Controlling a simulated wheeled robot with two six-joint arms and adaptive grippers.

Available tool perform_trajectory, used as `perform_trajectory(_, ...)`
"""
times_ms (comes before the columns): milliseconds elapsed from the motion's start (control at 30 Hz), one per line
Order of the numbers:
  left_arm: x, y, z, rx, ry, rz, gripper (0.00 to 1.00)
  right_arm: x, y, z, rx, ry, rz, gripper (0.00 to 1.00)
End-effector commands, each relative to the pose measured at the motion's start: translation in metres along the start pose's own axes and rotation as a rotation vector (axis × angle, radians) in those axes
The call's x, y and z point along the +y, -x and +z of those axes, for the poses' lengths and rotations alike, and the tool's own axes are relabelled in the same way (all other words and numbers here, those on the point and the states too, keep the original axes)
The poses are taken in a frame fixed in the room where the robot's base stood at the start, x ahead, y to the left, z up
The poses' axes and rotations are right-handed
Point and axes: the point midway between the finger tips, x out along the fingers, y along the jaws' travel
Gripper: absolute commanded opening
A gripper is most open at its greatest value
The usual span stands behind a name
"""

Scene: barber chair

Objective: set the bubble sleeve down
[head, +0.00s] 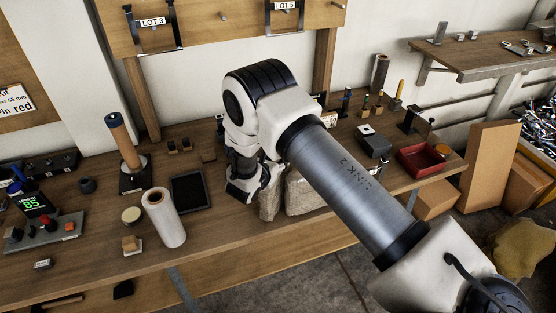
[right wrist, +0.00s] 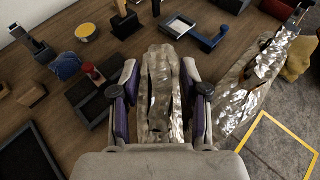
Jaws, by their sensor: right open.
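A silvery, crinkled sleeve (right wrist: 160,90), which I take for the bubble sleeve, lies between the fingers of my right gripper (right wrist: 160,78) in the right wrist view. The fingers are open, one along each side of it. Its near end is hidden behind the gripper body. It appears to rest on the bench. In the head view my right gripper (head: 243,188) is low over the bench, partly hidden by my arm. Crinkled grey wrapping (head: 270,203) shows just right of it there. My left gripper is in neither view.
A second crinkled silvery piece (right wrist: 252,82) lies to the right, near the bench edge. A white roll (head: 164,218), a dark tray (head: 189,191) and a brown cylinder on a stand (head: 123,140) stand left of my gripper. A red tray (head: 421,158) is farther right.

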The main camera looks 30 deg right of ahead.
Motion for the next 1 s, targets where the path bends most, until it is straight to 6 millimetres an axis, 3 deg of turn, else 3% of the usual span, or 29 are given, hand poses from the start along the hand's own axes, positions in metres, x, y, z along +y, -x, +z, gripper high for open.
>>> perform_trajectory(400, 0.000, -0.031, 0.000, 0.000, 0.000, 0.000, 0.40, 0.001, 0.095, -0.002, -0.005, 0.004, 0.005, 0.45)
perform_trajectory(533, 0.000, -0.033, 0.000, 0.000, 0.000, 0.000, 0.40, 0.000, 0.110, -0.001, -0.004, 0.002, 0.002, 0.45)
perform_trajectory(700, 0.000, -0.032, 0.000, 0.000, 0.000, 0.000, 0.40, -0.008, 0.111, -0.007, 0.025, -0.007, -0.021, 0.45)
perform_trajectory(767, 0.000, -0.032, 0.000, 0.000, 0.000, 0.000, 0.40, -0.024, 0.109, -0.025, 0.087, -0.024, -0.069, 0.45)
perform_trajectory(867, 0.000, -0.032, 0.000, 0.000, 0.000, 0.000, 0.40, -0.074, 0.110, -0.077, 0.277, -0.099, -0.226, 0.45)
perform_trajectory(967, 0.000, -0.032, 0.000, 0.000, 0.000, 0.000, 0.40, -0.142, 0.138, -0.153, 0.552, -0.272, -0.483, 0.45)
perform_trajectory(1000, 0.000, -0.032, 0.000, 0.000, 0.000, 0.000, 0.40, -0.170, 0.160, -0.187, 0.673, -0.387, -0.619, 0.45)
